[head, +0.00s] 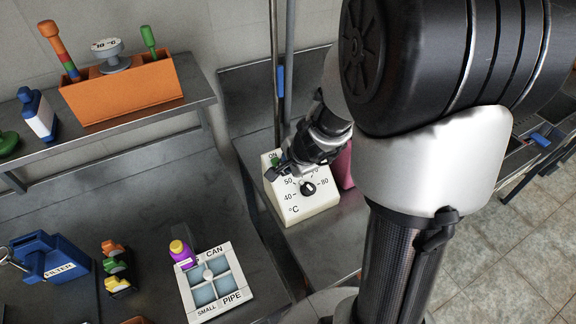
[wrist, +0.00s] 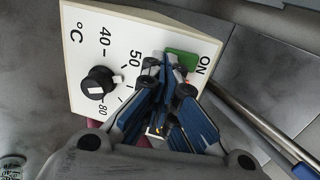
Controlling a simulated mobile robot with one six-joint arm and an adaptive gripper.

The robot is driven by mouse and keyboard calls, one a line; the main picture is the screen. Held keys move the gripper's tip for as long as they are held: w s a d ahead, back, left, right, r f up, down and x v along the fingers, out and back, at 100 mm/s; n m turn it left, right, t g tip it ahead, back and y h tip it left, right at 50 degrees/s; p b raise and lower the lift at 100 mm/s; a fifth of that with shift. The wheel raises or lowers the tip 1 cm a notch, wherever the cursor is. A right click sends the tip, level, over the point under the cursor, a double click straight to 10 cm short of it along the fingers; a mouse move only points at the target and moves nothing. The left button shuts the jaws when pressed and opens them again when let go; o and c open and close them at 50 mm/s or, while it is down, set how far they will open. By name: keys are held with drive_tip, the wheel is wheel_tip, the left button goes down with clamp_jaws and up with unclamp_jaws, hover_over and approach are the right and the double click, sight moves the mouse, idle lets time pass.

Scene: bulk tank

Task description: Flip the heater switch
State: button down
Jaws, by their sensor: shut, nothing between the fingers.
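The heater (head: 296,208) is a cream box with a temperature scale, a black dial (head: 308,189) and an ON label. In the wrist view the heater (wrist: 84,62) shows its dial (wrist: 98,83) at the left, turned towards the 80 side. The green heater switch (wrist: 182,62) lies beside the ON label; in the head view it is a small green patch (head: 275,159). My gripper (head: 273,172) is shut and empty, its tips close to the switch. In the wrist view the gripper (wrist: 167,78) partly covers the switch's lower edge; I cannot tell whether it touches.
A metal pole (head: 278,90) rises behind the heater. A pink object (head: 345,167) stands right behind it. An orange holder (head: 122,92) stands on the shelf.

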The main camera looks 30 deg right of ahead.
drive_tip(key=shift+w+f+b, duration=0.15)
drive_tip(key=shift+f+b, duration=0.55)
drive_tip(key=shift+b, duration=0.15)
drive_tip(key=shift+r, duration=0.2)
drive_tip(key=shift+r+p, duration=0.1)
drive_tip(key=shift+p, duration=0.25)
drive_tip(key=shift+r+p, duration=0.65)
drive_tip(key=shift+r, duration=0.1)
